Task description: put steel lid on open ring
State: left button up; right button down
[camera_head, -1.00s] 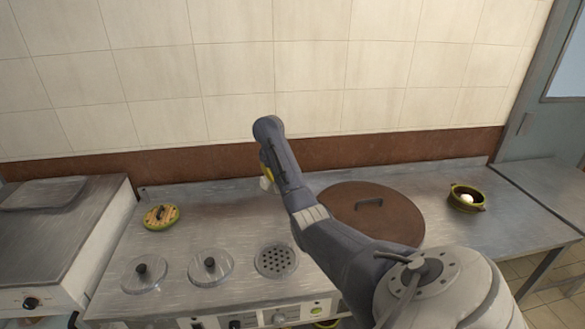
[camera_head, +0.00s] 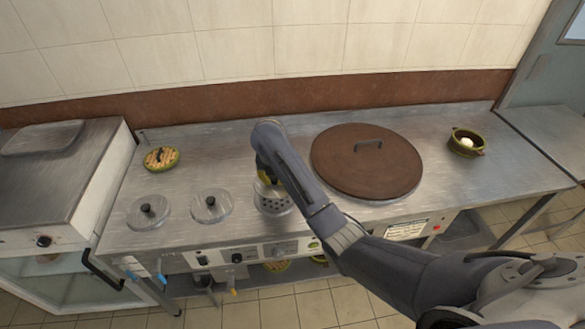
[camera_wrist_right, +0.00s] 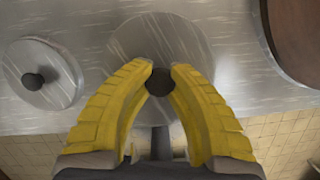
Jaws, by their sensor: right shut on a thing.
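My right gripper (camera_head: 264,178) is over the perforated open ring (camera_head: 271,206) on the steel counter. In the wrist view, the yellow fingers of my right gripper (camera_wrist_right: 160,78) are shut on the black knob of a round steel lid (camera_wrist_right: 160,36). In the head view the fingers and arm hide most of this lid, and some ring holes show at the front. I cannot tell whether the lid touches the ring. The ring does not show in the wrist view. My left gripper is not in view.
Two knobbed steel lids (camera_head: 211,208) (camera_head: 147,213) sit to the left of the ring. A large brown lid (camera_head: 345,170) lies close to the right. A green-and-yellow round item (camera_head: 161,159) is at the back left, and an olive pot (camera_head: 467,142) stands far right.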

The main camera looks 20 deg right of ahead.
aim_at(275, 189)
jog(key=shift+s+a+f, duration=0.1)
jog(key=shift+f, duration=2.75)
jog(key=shift+f, duration=0.6)
jog(key=c, duration=1.6)
grip_release()
jog(key=shift+r, duration=0.1)
jog(key=shift+v, duration=5.4)
